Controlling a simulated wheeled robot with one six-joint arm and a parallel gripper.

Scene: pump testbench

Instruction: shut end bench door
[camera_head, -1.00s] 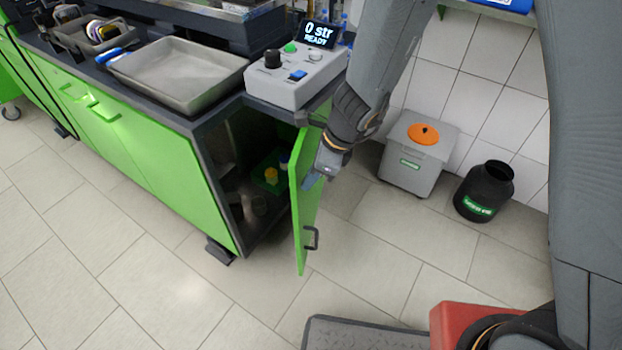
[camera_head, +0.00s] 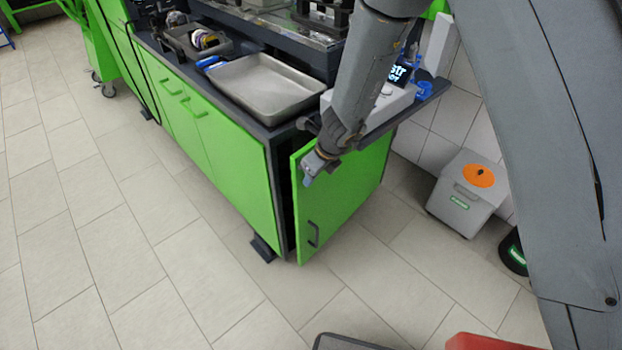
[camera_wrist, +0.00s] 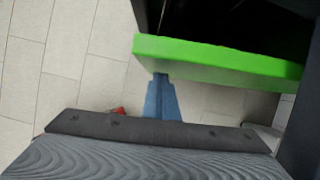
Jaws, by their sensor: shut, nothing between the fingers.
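The end bench door (camera_head: 345,196) is a green panel with a dark handle (camera_head: 313,234) low near its free edge. In the head view it stands slightly ajar, with a narrow dark gap between its free edge and the bench corner. My gripper (camera_head: 307,180) is shut and empty, at the outer face of the door near its upper free edge. In the wrist view the blue fingertips (camera_wrist: 161,95) reach the green door (camera_wrist: 215,62) edge and seem to touch it; exact contact is hard to tell. The dark cabinet inside lies beyond.
The green bench (camera_head: 232,160) carries a metal tray (camera_head: 268,88). The control box, partly hidden by my arm, sits on a shelf above the door.

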